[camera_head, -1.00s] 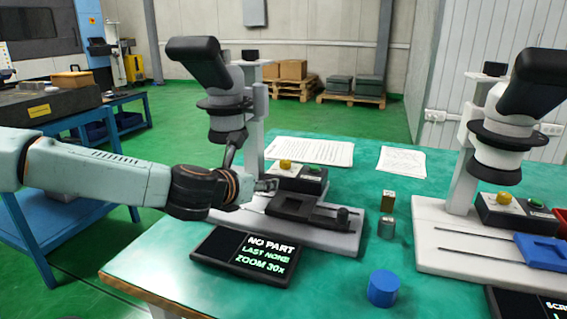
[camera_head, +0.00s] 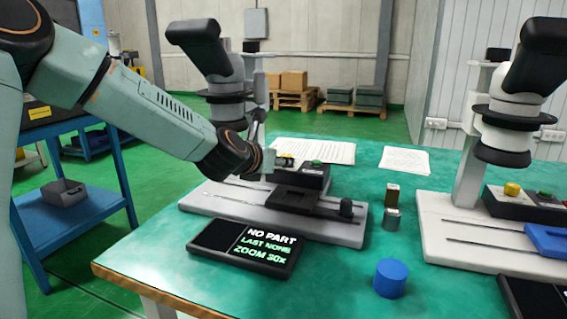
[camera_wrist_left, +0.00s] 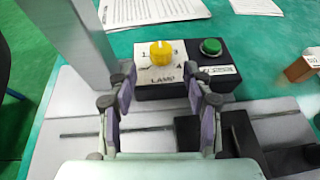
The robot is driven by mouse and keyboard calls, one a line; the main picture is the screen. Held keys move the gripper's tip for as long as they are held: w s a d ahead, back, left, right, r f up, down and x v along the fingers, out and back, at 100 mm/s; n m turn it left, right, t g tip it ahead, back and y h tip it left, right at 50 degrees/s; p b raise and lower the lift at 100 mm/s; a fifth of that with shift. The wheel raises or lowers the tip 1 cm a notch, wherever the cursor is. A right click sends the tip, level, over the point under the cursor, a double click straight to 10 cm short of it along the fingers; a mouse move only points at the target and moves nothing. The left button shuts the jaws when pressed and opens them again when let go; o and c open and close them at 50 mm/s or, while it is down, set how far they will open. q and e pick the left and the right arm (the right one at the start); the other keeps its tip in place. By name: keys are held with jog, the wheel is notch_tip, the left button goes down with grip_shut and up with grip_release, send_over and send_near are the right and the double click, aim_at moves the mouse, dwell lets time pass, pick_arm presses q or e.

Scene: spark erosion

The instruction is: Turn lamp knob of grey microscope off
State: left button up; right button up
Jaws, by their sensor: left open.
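The grey microscope (camera_head: 215,68) stands on the left of the green table, on a grey base (camera_head: 337,231). Its black control box (camera_head: 314,181) has a green button (camera_head: 316,162). In the left wrist view the yellow lamp knob (camera_wrist_left: 162,53) sits on a white plate marked LAMP, with some numbers around it; its setting is not clear. My left gripper (camera_wrist_left: 161,97) is open and empty, its two fingers apart, with the knob showing beyond and between the tips. In the head view the left gripper (camera_head: 269,165) is beside the box and mostly hides the knob. My right gripper is not in view.
A display (camera_head: 247,247) reading NO PART lies in front of the base. A white microscope (camera_head: 509,97) with another yellow knob (camera_head: 512,189) is further right. The microscope column (camera_wrist_left: 71,35) rises close to the left finger.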

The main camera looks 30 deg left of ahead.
aim_at(284, 155)
pick_arm(q)
jog(key=w, duration=0.1)
jog(key=w+b, duration=0.1)
jog(key=w, duration=0.1)
jog(key=shift+w+a+f, duration=0.1)
jog(key=shift+w+a, duration=0.05)
jog(key=shift+w, duration=0.1)
jog(key=shift+w+a+f+b, duration=0.1)
jog(key=shift+w+f+b, duration=0.05)
jog(key=shift+w+b, duration=0.3)
grip_shut()
